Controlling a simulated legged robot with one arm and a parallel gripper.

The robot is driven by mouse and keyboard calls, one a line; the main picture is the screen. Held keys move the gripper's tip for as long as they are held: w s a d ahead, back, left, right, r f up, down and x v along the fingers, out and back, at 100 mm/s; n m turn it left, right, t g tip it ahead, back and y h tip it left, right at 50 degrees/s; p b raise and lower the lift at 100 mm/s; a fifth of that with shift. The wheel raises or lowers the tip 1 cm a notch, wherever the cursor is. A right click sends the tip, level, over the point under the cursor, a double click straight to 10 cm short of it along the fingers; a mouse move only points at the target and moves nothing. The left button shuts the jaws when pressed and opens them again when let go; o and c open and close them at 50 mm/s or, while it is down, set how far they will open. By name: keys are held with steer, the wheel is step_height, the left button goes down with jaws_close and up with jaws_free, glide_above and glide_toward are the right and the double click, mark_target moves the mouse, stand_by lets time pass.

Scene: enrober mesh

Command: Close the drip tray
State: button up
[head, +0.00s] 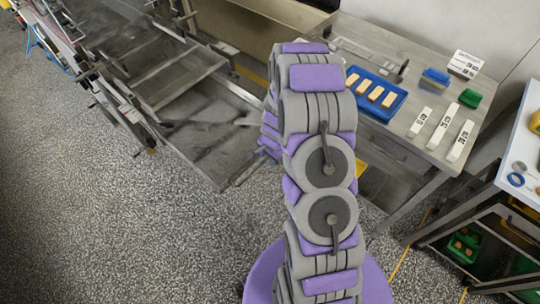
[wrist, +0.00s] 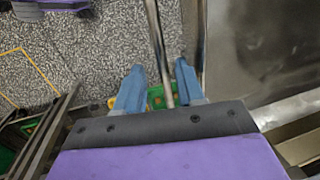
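The drip tray (head: 205,140) is a wide, shallow grey metal tray low beside the machine in the head view. It stands out over the floor, and my arm hides part of its right side. A flat grey metal surface (wrist: 250,45), apparently the tray, fills the right of the wrist view. My gripper (wrist: 159,66) shows two blue fingers spread apart. A thin metal bar (wrist: 157,40) runs between them, apart from both fingers as far as I can see. It looks like the tray's handle, but I cannot be sure. My gripper is hidden behind my arm in the head view.
A metal table (head: 415,85) at right holds a blue tray (head: 366,106) of bars and several small items. A dark shelf rack (head: 480,240) with bins stands at lower right. The enrober frame (head: 150,60) is at upper left. Speckled floor (head: 110,220) at left is clear.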

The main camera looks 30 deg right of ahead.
steer(key=a, duration=0.2)
steer(key=shift+a+r, duration=0.25)
steer(key=shift+a, duration=0.4)
steer(key=shift+c, duration=0.9)
steer(key=shift+d, duration=0.2)
steer(key=shift+c, duration=0.6)
steer(key=d, duration=0.3)
steer(key=shift+d+f, duration=0.15)
steer(key=shift+f, duration=0.05)
jaws_close()
steer(key=shift+a, duration=1.05)
steer(key=shift+d, duration=0.1)
